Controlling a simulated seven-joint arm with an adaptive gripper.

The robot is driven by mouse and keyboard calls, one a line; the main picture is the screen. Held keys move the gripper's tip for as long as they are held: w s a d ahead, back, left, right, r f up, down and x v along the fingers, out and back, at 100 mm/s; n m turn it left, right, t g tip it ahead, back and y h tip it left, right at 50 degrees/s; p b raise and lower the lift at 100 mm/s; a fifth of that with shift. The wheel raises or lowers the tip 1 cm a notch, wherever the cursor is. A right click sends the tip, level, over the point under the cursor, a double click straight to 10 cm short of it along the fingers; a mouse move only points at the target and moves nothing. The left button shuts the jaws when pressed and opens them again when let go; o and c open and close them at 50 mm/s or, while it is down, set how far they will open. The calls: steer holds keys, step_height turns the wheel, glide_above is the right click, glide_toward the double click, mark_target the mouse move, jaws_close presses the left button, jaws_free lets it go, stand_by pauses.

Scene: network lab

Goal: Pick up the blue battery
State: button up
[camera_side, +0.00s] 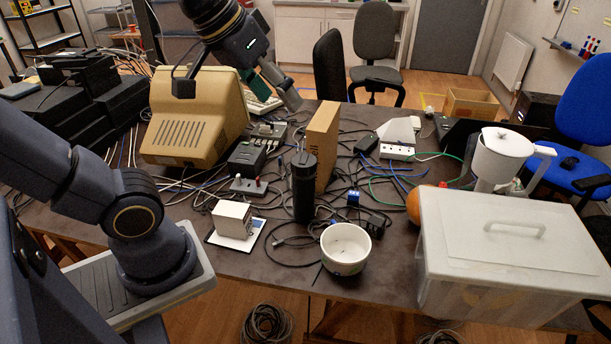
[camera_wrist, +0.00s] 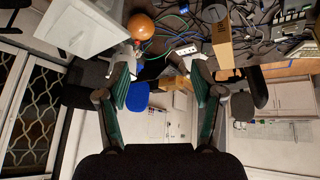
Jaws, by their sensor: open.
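My gripper (camera_side: 283,88) is raised above the back of the table, to the right of the beige monitor, in the side view. In the wrist view my gripper (camera_wrist: 161,85) has its two green-padded fingers wide apart with nothing held between them. I cannot make out a clear battery. A small blue block (camera_side: 353,197) lies on the table behind the white bowl, well below and to the right of my gripper. It is too small to tell whether it is the battery.
A black cylinder (camera_side: 304,187) and an upright brown box (camera_side: 320,146) stand mid-table. A white bowl (camera_side: 346,249) is at the front edge. A lidded plastic bin (camera_side: 510,250), a white jug (camera_side: 502,160) and an orange (camera_side: 414,207) are at the right. Loose cables cover much of the table.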

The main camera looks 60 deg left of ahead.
steer(key=w+a+r+n, duration=0.1)
steer(key=w+r+n, duration=0.15)
steer(key=w, duration=0.55)
steer(key=n+g, duration=0.4)
steer(key=g, duration=0.2)
glide_above(354, 193)
step_height(354, 193, down, 30)
steer(key=f, duration=0.9)
steer(key=shift+w+a+f, duration=0.1)
steer(key=shift+a+f, duration=0.1)
steer(key=shift+f, duration=0.15)
steer(key=shift+d+f, duration=0.15)
steer(key=shift+f, duration=2.9)
jaws_close()
